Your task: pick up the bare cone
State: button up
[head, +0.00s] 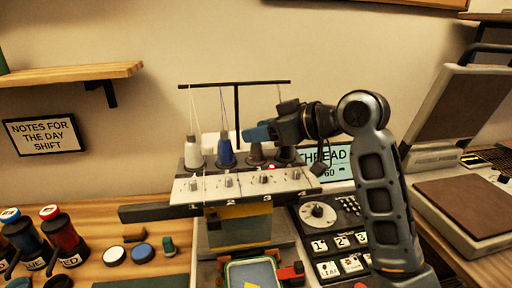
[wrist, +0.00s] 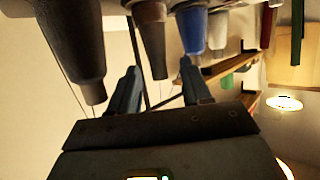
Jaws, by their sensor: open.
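A narrow brown cone, which looks like the bare one, stands third from the left on the thread machine in the head view (head: 256,155). It appears upside down in the wrist view (wrist: 152,42), its tip between my fingers in the picture. I cannot tell whether it is within their depth. My gripper (head: 260,131) is open and empty, reaching leftward just above that cone's top. Its two bluish fingers show apart in the wrist view (wrist: 159,88). My gripper and wrist partly hide the fourth cone in the head view.
A blue cone (head: 226,153) and a white cone (head: 193,154) stand left of it, with threads running up to a dark bar (head: 236,83). A larger dark cone (wrist: 76,40) stands close on the other side. Spools and a control panel (head: 330,225) lie lower down.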

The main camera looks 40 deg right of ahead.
jog(key=shift+c, duration=0.5)
grip_shut()
jog(key=shift+r, duration=0.1)
